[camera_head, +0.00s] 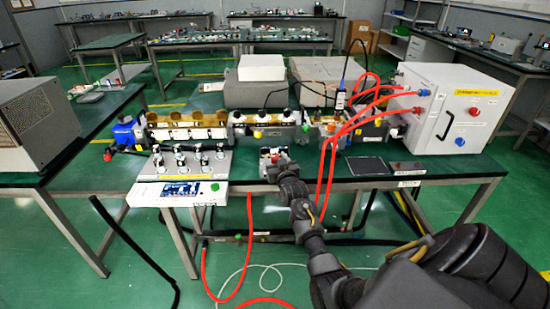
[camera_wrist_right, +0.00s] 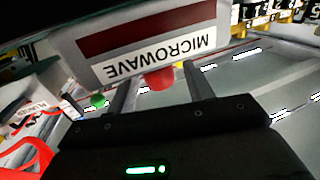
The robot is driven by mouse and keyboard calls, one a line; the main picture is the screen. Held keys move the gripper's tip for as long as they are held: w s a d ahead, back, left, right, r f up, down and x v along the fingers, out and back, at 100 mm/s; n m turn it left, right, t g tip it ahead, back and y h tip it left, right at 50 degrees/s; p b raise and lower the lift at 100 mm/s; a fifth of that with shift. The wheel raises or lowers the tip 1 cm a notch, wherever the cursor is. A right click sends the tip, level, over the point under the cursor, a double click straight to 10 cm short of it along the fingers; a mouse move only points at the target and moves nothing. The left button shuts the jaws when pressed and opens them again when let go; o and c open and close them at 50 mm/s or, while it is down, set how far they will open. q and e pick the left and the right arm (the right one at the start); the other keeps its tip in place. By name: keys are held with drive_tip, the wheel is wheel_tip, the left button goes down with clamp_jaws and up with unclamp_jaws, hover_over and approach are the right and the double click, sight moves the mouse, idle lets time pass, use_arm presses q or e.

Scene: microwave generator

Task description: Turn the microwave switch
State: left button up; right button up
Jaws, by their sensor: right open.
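A red switch knob (camera_wrist_right: 160,78) sticks out below the white MICROWAVE label (camera_wrist_right: 155,55) on a grey box with a dark red panel. The label appears upside down in the right wrist view. My right gripper (camera_wrist_right: 158,84) is open, with one finger on each side of the red knob. A gap shows between the knob and the right-hand finger; I cannot tell whether the other finger touches it. In the head view, my right gripper (camera_head: 277,163) is at the table's front edge and hides most of the box. My left gripper is not in view.
A metering box (camera_head: 180,191) stands left of my right gripper. A waveguide bench (camera_head: 255,120) runs behind it. A white cabinet (camera_head: 461,107) with red hoses (camera_head: 345,128) stands at right. A dark flat panel (camera_head: 367,166) lies on the table right of the gripper.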

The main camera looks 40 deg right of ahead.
drive_tip(key=shift+w+d, duration=0.25)
drive_tip(key=shift+w, duration=0.3)
drive_tip(key=c, duration=1)
